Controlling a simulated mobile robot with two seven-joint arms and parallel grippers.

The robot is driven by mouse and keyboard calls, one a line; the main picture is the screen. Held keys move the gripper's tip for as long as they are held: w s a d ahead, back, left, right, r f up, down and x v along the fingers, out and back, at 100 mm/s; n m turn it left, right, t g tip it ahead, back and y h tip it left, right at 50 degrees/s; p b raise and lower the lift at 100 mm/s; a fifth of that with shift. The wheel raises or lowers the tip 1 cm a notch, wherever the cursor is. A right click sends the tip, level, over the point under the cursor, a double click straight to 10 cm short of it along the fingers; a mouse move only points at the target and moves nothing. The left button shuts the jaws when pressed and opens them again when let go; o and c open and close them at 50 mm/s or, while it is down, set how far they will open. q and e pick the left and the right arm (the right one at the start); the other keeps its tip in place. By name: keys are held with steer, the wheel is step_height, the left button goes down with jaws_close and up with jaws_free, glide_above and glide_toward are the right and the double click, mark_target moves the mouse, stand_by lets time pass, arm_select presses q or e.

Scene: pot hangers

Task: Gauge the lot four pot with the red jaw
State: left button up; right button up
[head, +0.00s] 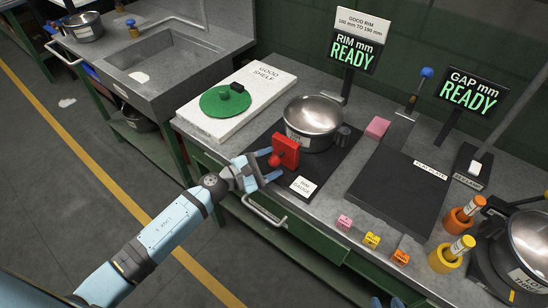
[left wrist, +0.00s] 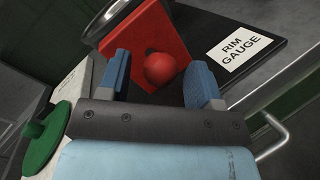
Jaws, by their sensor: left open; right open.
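A steel pot (head: 312,118) stands on the dark rim gauge plate (head: 340,165); its lot label is too small to read. The red jaw (head: 287,150) is upright at the pot's near left side, with a round red knob (left wrist: 160,68) facing my left gripper. My left gripper (head: 262,171) is open, its blue fingers either side of the knob in the left wrist view (left wrist: 160,82), apart from it. Contact between jaw and pot cannot be told. The rim display (head: 355,53) reads READY. My right gripper (head: 386,302) shows only its blue fingertips at the bottom edge, open.
A white good shelf (head: 255,85) with a green lid (head: 225,100) lies left of the gauge. A pink block (head: 377,127), a dark flat plate (head: 397,190) and small coloured tags (head: 371,240) lie to the right. Another pot (head: 528,240) and orange-yellow holders (head: 446,259) stand far right.

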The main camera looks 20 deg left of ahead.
mark_target(284, 151)
arm_select(q)
steer(key=shift+w+d, duration=0.45)
arm_select(e)
steer(key=shift+r, duration=0.1)
arm_select(q)
steer(key=c, duration=0.8)
steer(key=w+b, duration=0.1)
steer(key=w, duration=0.1)
steer(key=w+d, duration=0.1)
steer(key=w, duration=0.1)
steer(key=shift+d+f+b, duration=0.15)
steer(key=shift+d+b, duration=0.05)
steer(key=shift+b, duration=0.2)
steer(key=shift+c, duration=0.2)
steer(key=shift+w, duration=0.1)
steer(key=o, duration=0.8)
steer(key=shift+o, duration=0.2)
arm_select(e)
steer(key=shift+w+a+f, duration=0.15)
steer(key=shift+w+f, duration=0.05)
steer(key=shift+f, duration=0.3)
